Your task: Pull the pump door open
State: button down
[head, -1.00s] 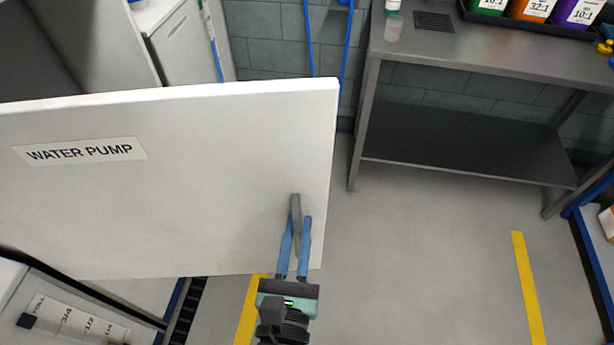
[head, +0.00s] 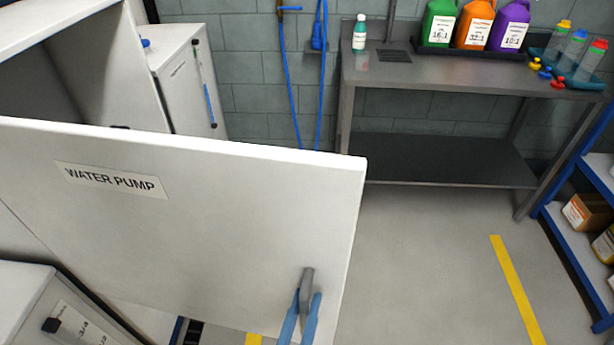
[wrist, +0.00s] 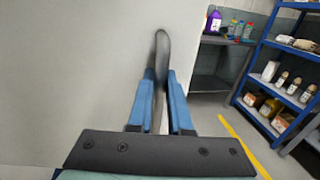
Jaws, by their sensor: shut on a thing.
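The white pump door (head: 200,235) carries a "WATER PUMP" label (head: 112,180) and stands swung out from its cabinet in the head view. Its grey upright handle (head: 307,280) sits near the door's free right edge. My gripper (head: 302,312) has its blue fingers on either side of the handle and is shut on it. In the wrist view the door (wrist: 70,70) fills the left side, and the handle (wrist: 161,55) rises between the fingers (wrist: 161,95). The lower part of the handle is partly hidden by the fingers.
A steel table (head: 440,72) with bottles stands at the back. A blue shelf rack (head: 575,235) is at the right edge. The grey floor (head: 420,260) right of the door is clear, with a yellow stripe (head: 517,290). A labelled white cabinet (head: 30,290) is at lower left.

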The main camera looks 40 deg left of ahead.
dwell(0.3)
jog(key=c, duration=0.8)
grip_release()
jog(key=shift+c, duration=0.2)
